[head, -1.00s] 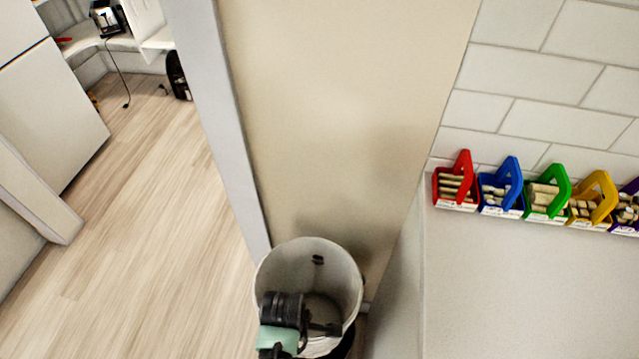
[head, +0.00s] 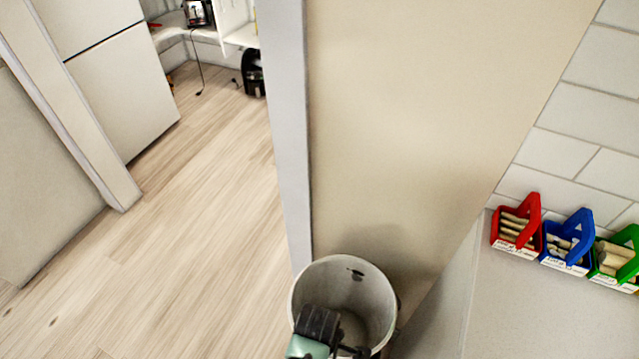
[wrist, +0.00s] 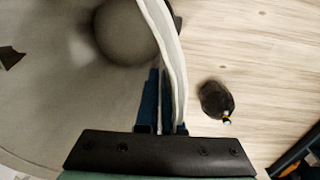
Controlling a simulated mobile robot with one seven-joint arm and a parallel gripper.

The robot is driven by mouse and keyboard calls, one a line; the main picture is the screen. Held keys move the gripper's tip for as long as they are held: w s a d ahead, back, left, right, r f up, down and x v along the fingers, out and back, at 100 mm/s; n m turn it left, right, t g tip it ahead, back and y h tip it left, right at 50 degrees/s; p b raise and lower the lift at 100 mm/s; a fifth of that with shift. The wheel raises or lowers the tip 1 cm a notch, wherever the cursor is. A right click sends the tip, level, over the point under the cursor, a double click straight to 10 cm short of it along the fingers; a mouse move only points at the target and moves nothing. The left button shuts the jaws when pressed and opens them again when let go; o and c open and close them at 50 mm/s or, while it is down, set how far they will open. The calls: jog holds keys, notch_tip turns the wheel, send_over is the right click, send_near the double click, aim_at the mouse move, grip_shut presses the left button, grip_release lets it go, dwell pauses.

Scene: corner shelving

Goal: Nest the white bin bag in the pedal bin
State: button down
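The white bin bag (head: 375,290), an open round shape with a pale rim, is at the bottom centre of the head view. Its pale wall and rim also show in the wrist view (wrist: 172,50), with the inside at left. My gripper (wrist: 166,105) has its blue fingers on both sides of this wall, pinching it. In the head view my gripper (head: 350,350) is at the near rim, partly hidden by my wrist. The pedal bin cannot be made out apart from the bag, and what lies under the bag is hidden.
A beige panel (head: 420,120) stands just behind the bag. A counter (head: 540,310) at right carries red (head: 516,225), blue (head: 568,243) and green (head: 617,262) boxes. Wooden floor (head: 200,220) is open at left. A small dark object (wrist: 215,98) shows over the floor in the wrist view.

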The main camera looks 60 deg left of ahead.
notch_tip(320, 180, down, 35)
jog(key=b, duration=2.6)
dwell(1.1)
jog(key=c, duration=1)
grip_release()
jog(key=shift+f, duration=0.1)
jog(key=shift+s+d, duration=0.1)
jog(key=shift+s, duration=0.1)
notch_tip(320, 180, up, 13)
jog(key=p, duration=0.7)
